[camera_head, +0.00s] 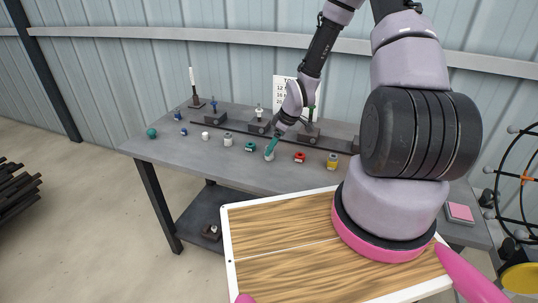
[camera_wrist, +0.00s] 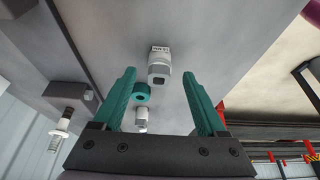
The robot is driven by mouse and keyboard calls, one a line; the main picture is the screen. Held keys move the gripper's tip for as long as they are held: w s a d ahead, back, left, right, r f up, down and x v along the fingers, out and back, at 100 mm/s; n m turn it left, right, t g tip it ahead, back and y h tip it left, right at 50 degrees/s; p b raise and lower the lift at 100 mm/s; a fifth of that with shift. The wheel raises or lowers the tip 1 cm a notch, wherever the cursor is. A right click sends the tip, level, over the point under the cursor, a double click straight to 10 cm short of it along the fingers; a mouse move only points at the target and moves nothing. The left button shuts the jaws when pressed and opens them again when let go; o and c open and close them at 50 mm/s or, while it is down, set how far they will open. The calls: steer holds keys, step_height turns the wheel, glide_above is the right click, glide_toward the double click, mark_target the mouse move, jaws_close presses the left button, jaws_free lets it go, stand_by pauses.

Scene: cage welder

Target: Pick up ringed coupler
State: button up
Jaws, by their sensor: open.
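My gripper (camera_head: 270,147) has two teal fingers and is open and empty, low over the middle of the grey table. In the wrist view, a pale grey-white coupler-like part (camera_wrist: 158,72) with a small printed label lies ahead, between the lines of the open fingers (camera_wrist: 160,85). A teal ring-shaped part (camera_wrist: 141,93) and another white part (camera_wrist: 141,118) lie close to it. In the head view, a pale part (camera_head: 268,157) shows just under the fingertips, partly hidden by them. Which part is the ringed coupler I cannot tell for sure.
The table (camera_head: 170,148) holds a row of small parts: a teal ball (camera_head: 151,132), white parts (camera_head: 228,140), a teal part (camera_head: 249,147), a red part (camera_head: 299,157) and a yellow part (camera_head: 332,161). Dark fixtures (camera_head: 259,126) stand behind. A wooden tray (camera_head: 228,250) is in front.

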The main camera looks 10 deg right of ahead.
steer(key=x, duration=0.3)
steer(key=shift+w+a+f, duration=0.15)
jaws_close()
step_height(320, 180, up, 10)
stand_by(0.5)
